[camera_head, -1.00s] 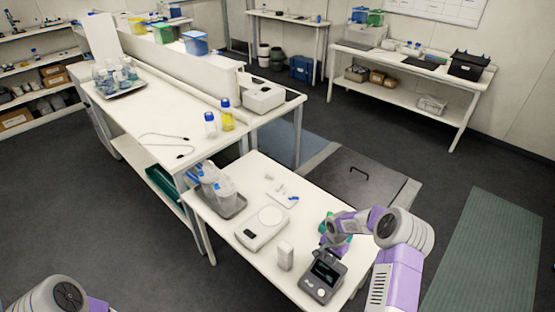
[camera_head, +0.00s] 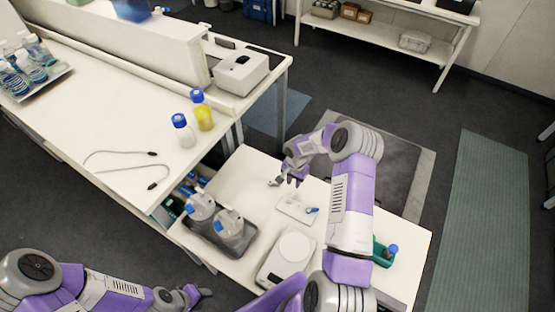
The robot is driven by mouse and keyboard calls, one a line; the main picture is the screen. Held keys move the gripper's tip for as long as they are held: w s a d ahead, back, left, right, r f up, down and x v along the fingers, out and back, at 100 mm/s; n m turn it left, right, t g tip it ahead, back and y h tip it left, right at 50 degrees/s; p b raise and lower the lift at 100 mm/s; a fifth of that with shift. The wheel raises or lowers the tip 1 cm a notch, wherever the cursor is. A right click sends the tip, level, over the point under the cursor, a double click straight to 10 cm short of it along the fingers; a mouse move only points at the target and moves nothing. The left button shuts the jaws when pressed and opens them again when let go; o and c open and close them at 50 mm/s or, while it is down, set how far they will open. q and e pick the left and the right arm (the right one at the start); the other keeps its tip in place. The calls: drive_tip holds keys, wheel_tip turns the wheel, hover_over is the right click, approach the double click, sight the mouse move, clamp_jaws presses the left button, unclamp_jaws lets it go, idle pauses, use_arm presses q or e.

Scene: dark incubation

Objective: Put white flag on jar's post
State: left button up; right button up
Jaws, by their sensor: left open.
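Two jars with blue tops stand in a grey tray on the low white table, a rear jar (camera_head: 201,207) and a front jar (camera_head: 229,223). Any post on them is too small to make out. A small white plate (camera_head: 291,207) lies to their right with a blue piece (camera_head: 312,210) at its right side. I cannot clearly pick out the white flag. My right gripper (camera_head: 284,182) is just beyond the plate, low over the table; its jaw state is unclear. My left gripper (camera_head: 203,292) is open, in front of the tray, apart from the jars.
A scale (camera_head: 287,258) stands in front of the plate. A green holder (camera_head: 383,253) is at the right, partly behind my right arm. The higher bench (camera_head: 110,125) at left bears a white bottle (camera_head: 183,131), a yellow bottle (camera_head: 203,112) and tongs-like wires (camera_head: 125,158).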

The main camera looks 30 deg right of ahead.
drive_tip(key=b, duration=0.3)
hover_over(293, 195)
wheel_tip(293, 195, down, 6)
wheel_tip(293, 195, down, 4)
drive_tip(key=b, duration=0.3)
drive_tip(key=shift+w+r+b, duration=0.1)
drive_tip(key=shift+r+b, duration=0.05)
drive_tip(key=shift+b, duration=0.25)
drive_tip(key=shift+c, duration=0.2)
clamp_jaws()
drive_tip(key=shift+r, duration=0.1)
